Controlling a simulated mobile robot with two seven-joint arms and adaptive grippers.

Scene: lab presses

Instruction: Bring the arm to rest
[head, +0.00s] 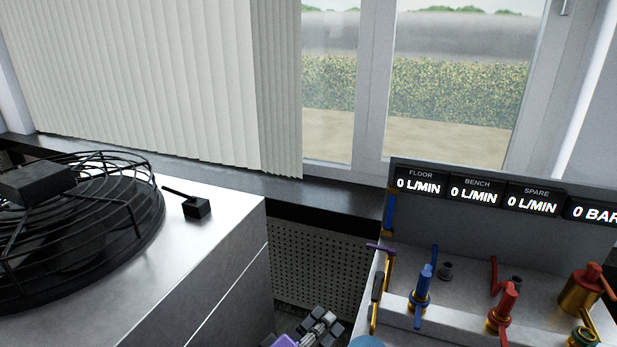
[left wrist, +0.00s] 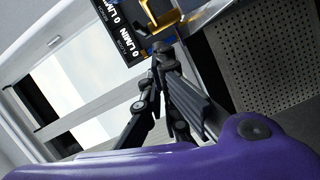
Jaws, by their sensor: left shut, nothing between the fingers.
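My left gripper (head: 326,322) shows at the bottom edge of the head view, just left of the valve bench. It is shut and empty, with dark grey fingers and a purple body behind them. In the left wrist view the dark fingers (left wrist: 162,52) come together in front of the purple housing, with nothing between them. Most of the left arm is out of the head view. My right gripper is in neither view.
A valve bench (head: 400,255) with blue, red and brass valves and a display panel (head: 476,191) stands at the right. A steel cabinet (head: 200,262) with a black caged fan (head: 75,235) stands at the left. A perforated panel (head: 315,265) is between them, below the window sill.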

